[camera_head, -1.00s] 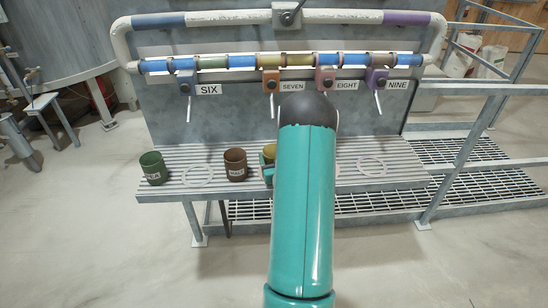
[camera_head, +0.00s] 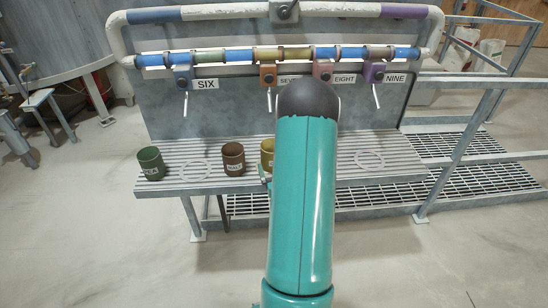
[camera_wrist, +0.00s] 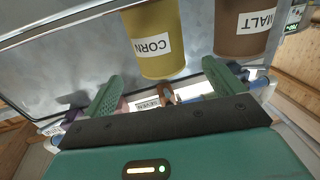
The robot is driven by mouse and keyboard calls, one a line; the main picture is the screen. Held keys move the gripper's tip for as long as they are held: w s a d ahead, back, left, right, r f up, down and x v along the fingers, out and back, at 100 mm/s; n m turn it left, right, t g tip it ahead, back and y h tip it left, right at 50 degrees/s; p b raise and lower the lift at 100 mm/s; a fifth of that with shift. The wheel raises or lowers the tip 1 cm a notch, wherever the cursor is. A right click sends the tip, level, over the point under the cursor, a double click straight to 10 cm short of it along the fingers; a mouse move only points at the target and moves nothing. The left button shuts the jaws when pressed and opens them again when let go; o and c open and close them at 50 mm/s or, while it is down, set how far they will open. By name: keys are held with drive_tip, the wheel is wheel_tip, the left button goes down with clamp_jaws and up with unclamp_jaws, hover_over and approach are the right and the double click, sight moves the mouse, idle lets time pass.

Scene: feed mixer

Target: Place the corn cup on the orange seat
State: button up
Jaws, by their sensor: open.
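The yellow corn cup (camera_head: 267,153) stands on the slatted bench and is partly hidden behind my arm in the head view. In the wrist view, which is upside down, the corn cup (camera_wrist: 157,40) with its CORN label lies between the spread fingers of my gripper (camera_wrist: 161,72). The gripper is open, and I cannot tell whether either finger touches the cup. I see no clearly orange seat. Pale ring seats (camera_head: 195,170) mark the bench, and an orange valve block (camera_head: 268,74) sits above it by the SEVEN sign.
A brown malt cup (camera_head: 233,158) stands close left of the corn cup. A green cup (camera_head: 151,163) stands at the left end of the bench (camera_head: 330,180). A bare ring (camera_head: 370,160) lies to the right. Valve levers hang above the bench, and metal railings stand at the right.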

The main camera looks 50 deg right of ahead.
drive_tip(key=shift+v, duration=1.7)
drive_tip(key=w+a+r+n+g+y, duration=0.25)
drive_tip(key=w+a+r, duration=0.35)
drive_tip(key=a+r, duration=0.3)
drive_tip(key=w+a+r+n+g+y, duration=0.15)
drive_tip(key=w+a+r+y, duration=0.35)
drive_tip(key=a, duration=0.5)
drive_tip(key=s+a+r+n+g+y, duration=0.2)
drive_tip(key=s+a+r, duration=0.2)
drive_tip(key=s+a, duration=0.4)
drive_tip(key=s+a+r+n+g+y, duration=0.1)
drive_tip(key=s+a+r, duration=0.4)
drive_tip(key=a, duration=0.9)
drive_tip(key=s+g+y, duration=0.1)
drive_tip(key=s, duration=0.1)
drive_tip(key=shift+s+r+n, duration=0.25)
drive_tip(key=shift+s+n, duration=0.15)
drive_tip(key=shift+a, duration=0.1)
